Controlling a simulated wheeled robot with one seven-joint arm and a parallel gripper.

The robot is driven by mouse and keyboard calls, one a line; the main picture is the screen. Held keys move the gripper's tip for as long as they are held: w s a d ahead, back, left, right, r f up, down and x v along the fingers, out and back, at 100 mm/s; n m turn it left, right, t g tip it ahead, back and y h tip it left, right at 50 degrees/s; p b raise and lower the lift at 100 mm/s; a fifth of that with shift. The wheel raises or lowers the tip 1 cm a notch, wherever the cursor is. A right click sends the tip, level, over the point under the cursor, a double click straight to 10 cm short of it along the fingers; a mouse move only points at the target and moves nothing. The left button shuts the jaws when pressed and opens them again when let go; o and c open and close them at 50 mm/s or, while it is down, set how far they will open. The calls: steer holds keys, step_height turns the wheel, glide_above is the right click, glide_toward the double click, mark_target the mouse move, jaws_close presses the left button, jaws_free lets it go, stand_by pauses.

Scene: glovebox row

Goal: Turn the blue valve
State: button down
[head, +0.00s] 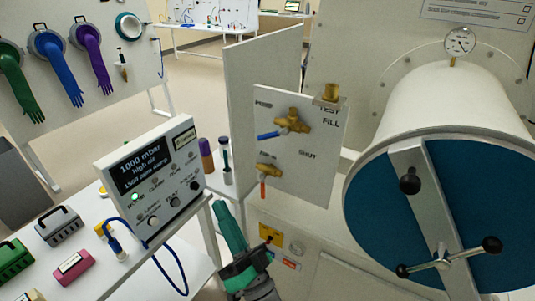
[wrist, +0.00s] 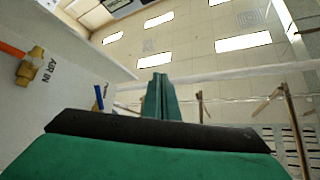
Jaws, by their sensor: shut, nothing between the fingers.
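The blue valve (head: 269,135) is a blue lever on a brass body, on the upper part of a pale upright panel. Its lever points left and slightly down. A blue piece, likely the same lever, shows edge-on in the wrist view (wrist: 98,98). An orange-handled brass valve (head: 263,187) sits below it on the panel and shows at the left of the wrist view (wrist: 30,67). My gripper (head: 220,206) is green and shut, with nothing held. It points upward, below and left of both valves, apart from them. Its closed fingers show in the wrist view (wrist: 160,80).
A display box (head: 150,175) with knobs and a blue cable stands on a white table left of my gripper. A large drum with a blue door (head: 385,220) is at the right. A tall plain panel (head: 265,65) stands behind the valve panel.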

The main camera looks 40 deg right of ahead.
steer(key=w+d+r+m+h, duration=0.2)
steer(key=d+r+m+h, duration=0.2)
steer(key=r+m+h, duration=0.45)
steer(key=m+g+h, duration=0.8)
steer(key=m+g, duration=0.1)
steer(key=m, duration=1.3)
glide_toward(272, 135)
steer(key=shift+w+d+f, duration=1.5)
steer(key=shift+d+f, duration=0.05)
steer(key=shift+d, duration=0.7)
steer(key=shift+n, duration=0.25)
steer(key=shift+w+r, duration=0.55)
steer(key=shift+r, duration=0.35)
steer(key=shift+w+r, duration=0.6)
steer(key=shift+r, duration=0.25)
steer(key=shift+d+g, duration=0.15)
steer(key=shift+g, duration=0.25)
